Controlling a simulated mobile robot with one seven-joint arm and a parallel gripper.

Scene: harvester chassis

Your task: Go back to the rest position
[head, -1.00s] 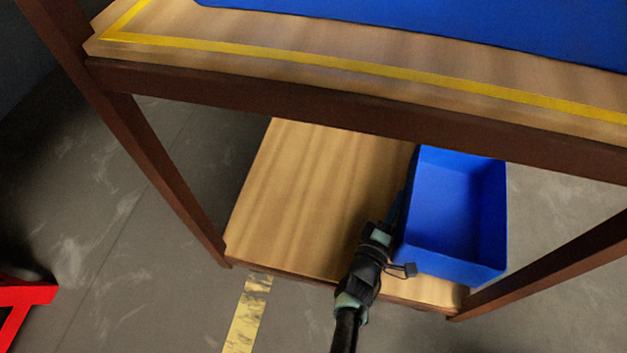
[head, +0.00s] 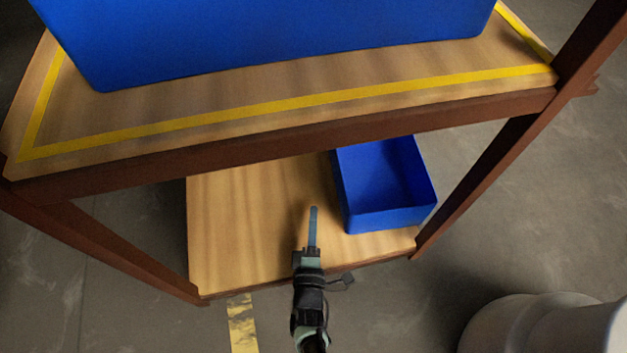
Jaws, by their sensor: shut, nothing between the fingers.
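My gripper (head: 313,215) shows in the head view at the lower middle, with its fingers together and nothing between them. It points up the picture, over the bare wood of the lower shelf (head: 240,220). It is left of the small blue bin (head: 390,216), with a gap between them in the picture. The inside of the bin that shows looks empty; its far end is hidden under the upper shelf edge.
The upper shelf (head: 215,98), with yellow tape, bears a large blue bin (head: 270,40). Brown posts (head: 490,165) stand at both sides. A pale rounded object (head: 530,325) is at the lower right. A yellow floor strip (head: 242,325) lies in front.

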